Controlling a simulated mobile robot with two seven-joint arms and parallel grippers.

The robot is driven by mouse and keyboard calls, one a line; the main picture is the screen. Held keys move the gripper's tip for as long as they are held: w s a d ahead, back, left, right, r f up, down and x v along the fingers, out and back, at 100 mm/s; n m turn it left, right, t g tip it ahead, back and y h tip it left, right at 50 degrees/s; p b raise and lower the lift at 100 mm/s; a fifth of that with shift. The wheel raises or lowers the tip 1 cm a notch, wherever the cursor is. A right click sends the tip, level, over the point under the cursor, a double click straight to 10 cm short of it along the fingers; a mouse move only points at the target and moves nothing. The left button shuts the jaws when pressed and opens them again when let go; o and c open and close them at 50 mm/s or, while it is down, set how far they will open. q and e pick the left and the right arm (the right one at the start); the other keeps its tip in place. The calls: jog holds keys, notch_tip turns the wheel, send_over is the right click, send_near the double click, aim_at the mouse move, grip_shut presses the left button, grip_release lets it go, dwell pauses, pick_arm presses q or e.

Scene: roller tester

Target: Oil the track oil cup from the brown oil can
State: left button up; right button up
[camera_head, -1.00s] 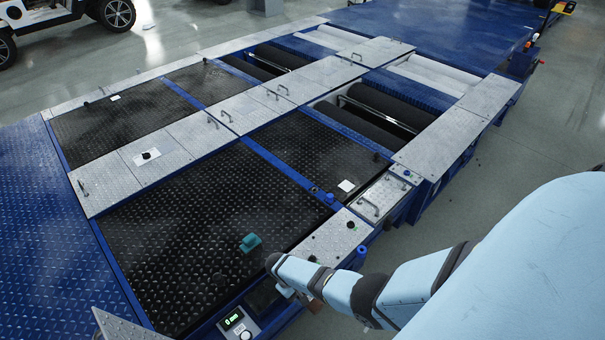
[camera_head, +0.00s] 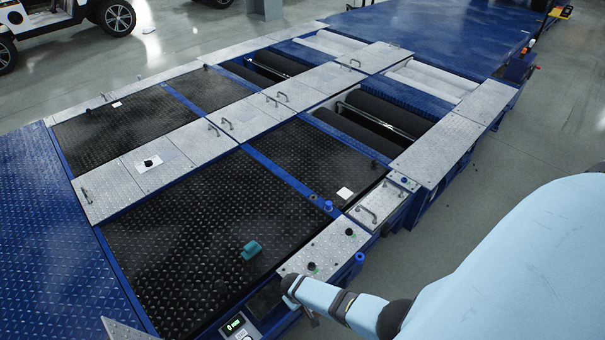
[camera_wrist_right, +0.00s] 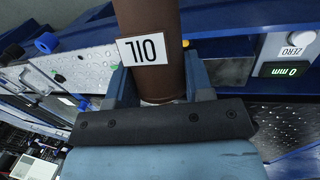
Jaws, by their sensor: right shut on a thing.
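The brown oil can (camera_wrist_right: 152,20) fills the top middle of the right wrist view, with a white OIL label (camera_wrist_right: 142,50) that reads upside down. My right gripper (camera_wrist_right: 160,84) is shut on it, one blue finger on each side. The can's spout is out of sight. In the head view my right arm reaches in from the lower right to the front edge of the tester, and the wrist hides most of the can. Small dark round fittings (camera_head: 311,266) sit on the metal plate beside the wrist; I cannot tell which is the track oil cup. My left gripper is not in view.
A blue cylinder (camera_head: 360,258) stands at the plate's edge. A teal object (camera_head: 251,250) lies on the black tread plate (camera_head: 185,235). A display box (camera_head: 238,326) with green digits is near the front edge. Black rollers (camera_head: 370,120) lie open farther back. Clear floor lies at right.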

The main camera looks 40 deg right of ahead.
dwell(0.3)
jog(key=shift+s+t, duration=0.1)
jog(key=shift+t, duration=0.4)
jog(key=shift+s+t, duration=0.15)
jog(key=shift+t, duration=0.45)
jog(key=shift+m+t, duration=0.3)
jog(key=shift+t, duration=0.9)
jog(key=shift+r+t, duration=0.2)
jog(key=shift+t, duration=0.1)
